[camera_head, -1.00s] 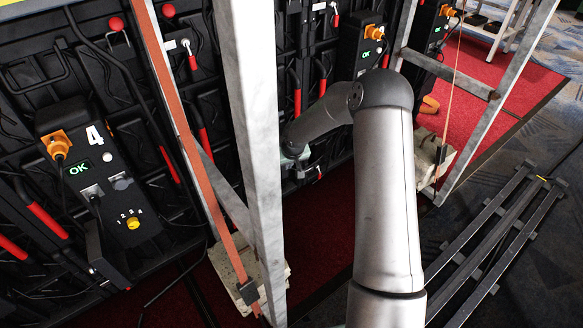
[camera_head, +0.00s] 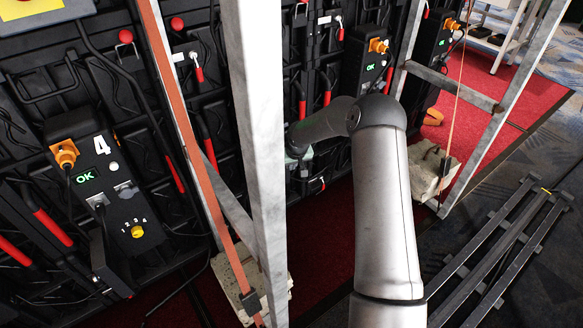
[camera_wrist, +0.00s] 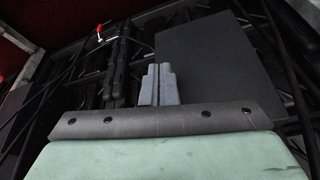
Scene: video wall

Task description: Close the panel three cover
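My gripper (camera_head: 298,158) is low against the black back of the video wall, just behind the grey upright, and partly hidden by my arm. In the wrist view, its two blue-grey fingers (camera_wrist: 158,85) stand close together with nothing visible between them. A flat dark plate (camera_wrist: 215,60) lies just right of the fingers and looks like a panel cover. I cannot tell whether it is the panel three cover or whether the fingers touch it. In the head view no cover can be picked out behind my arm.
Grey metal uprights (camera_head: 257,150) stand between me and the wall, with an orange strap (camera_head: 190,150) beside one. A control box marked 4 (camera_head: 100,175) is at left; another box (camera_head: 370,65) shows OK. A dark metal rack (camera_head: 505,250) lies on the floor at right.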

